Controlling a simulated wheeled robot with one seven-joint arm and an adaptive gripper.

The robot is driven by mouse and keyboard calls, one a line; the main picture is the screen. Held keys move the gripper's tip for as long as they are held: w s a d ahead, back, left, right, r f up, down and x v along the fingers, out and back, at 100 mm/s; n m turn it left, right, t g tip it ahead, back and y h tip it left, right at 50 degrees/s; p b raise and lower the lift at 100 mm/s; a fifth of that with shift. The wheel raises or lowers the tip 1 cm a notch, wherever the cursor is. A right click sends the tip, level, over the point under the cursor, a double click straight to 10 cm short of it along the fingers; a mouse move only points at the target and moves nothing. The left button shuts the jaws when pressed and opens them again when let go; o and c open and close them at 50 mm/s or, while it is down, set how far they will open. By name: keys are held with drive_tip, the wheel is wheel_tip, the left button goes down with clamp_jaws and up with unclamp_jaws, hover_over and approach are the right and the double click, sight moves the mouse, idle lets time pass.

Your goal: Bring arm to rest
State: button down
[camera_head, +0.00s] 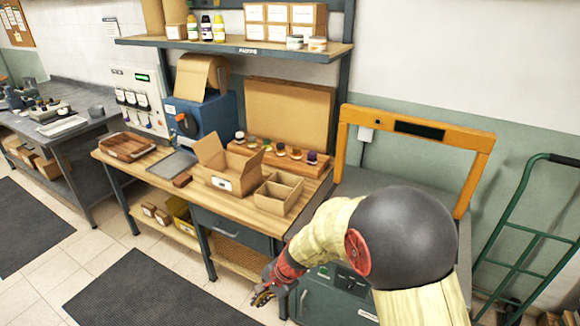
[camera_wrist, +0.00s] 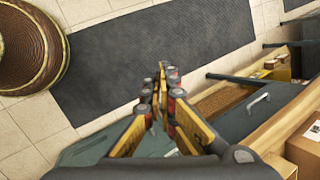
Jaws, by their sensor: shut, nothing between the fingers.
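My gripper (camera_head: 263,296) hangs low in front of the workbench in the head view, below the bench top and over the floor. My arm comes in from the lower right, with a large dark rounded link and pale yellow sections. In the wrist view the fingers of my gripper (camera_wrist: 162,88) are close together with nothing between them, over the dark floor mat (camera_wrist: 110,75). In the head view the mat (camera_head: 165,295) lies to the left of the gripper.
The workbench (camera_head: 130,168) holds an open cardboard box (camera_head: 235,181), a divided carton (camera_head: 277,205) and a row of small jars (camera_head: 281,149). A yellow frame (camera_head: 480,140) stands behind my arm. A green hand truck (camera_head: 520,230) is at the right.

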drive_tip(key=s+d+r+n+t+h, duration=0.2)
drive_tip(key=s+d+r+n, duration=0.2)
drive_tip(key=s+d+r, duration=0.7)
drive_tip(key=s+d+r+n+t+h, duration=0.2)
drive_tip(key=s+d+r+n, duration=0.3)
drive_tip(key=s+d+r, duration=0.6)
drive_tip(key=d+r+h, duration=0.1)
drive_tip(key=d+r, duration=0.5)
drive_tip(key=shift+t, duration=0.4)
drive_tip(key=shift+a, duration=0.1)
